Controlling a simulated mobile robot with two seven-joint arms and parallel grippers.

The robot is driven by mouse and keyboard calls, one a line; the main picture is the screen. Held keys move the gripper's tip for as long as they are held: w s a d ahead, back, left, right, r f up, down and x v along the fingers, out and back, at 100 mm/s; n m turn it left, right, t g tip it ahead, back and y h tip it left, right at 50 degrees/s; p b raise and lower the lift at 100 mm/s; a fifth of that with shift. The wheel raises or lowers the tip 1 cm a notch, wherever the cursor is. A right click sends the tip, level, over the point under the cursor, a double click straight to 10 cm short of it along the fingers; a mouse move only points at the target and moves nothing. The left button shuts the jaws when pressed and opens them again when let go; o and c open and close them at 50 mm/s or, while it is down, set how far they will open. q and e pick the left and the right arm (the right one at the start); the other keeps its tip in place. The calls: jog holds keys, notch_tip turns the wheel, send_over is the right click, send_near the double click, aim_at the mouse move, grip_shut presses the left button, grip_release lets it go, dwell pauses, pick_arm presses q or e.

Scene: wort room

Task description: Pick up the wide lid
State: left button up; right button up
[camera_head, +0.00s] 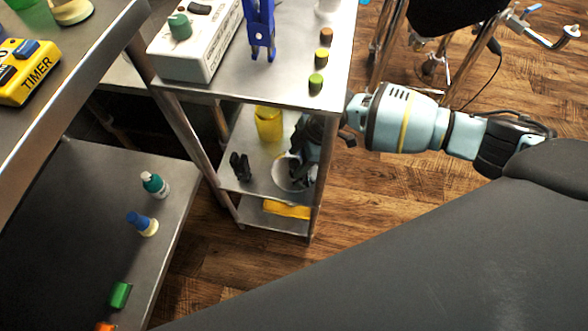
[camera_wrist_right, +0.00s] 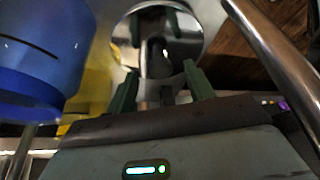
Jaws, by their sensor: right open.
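The wide lid appears to be the shiny round metal piece (camera_wrist_right: 160,60) ahead of my right gripper in the right wrist view. In the head view, a pale round piece (camera_head: 288,176), likely the same lid, lies on the cart's middle shelf. My right gripper (camera_head: 303,157) reaches into that shelf from the right; the cart post and upper shelf partly hide it. In the right wrist view its two green fingers (camera_wrist_right: 162,88) are spread apart at the lid's near side. Contact cannot be told. My left gripper is not in view.
A yellow container (camera_head: 269,124) and a small black item (camera_head: 240,166) share the middle shelf. A metal post (camera_wrist_right: 275,50) runs close on the right in the wrist view, and a large blue object (camera_wrist_right: 40,60) is close on the left. A yellow item (camera_head: 287,209) lies below.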

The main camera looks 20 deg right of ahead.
aim_at(283, 168)
jog(key=x, duration=0.2)
jog(key=shift+a+f+b, duration=0.1)
jog(key=shift+f+b, duration=0.2)
jog(key=shift+r, duration=0.1)
jog(key=shift+c, duration=0.2)
jog(key=c, duration=0.5)
grip_shut()
jog(key=shift+r, duration=0.1)
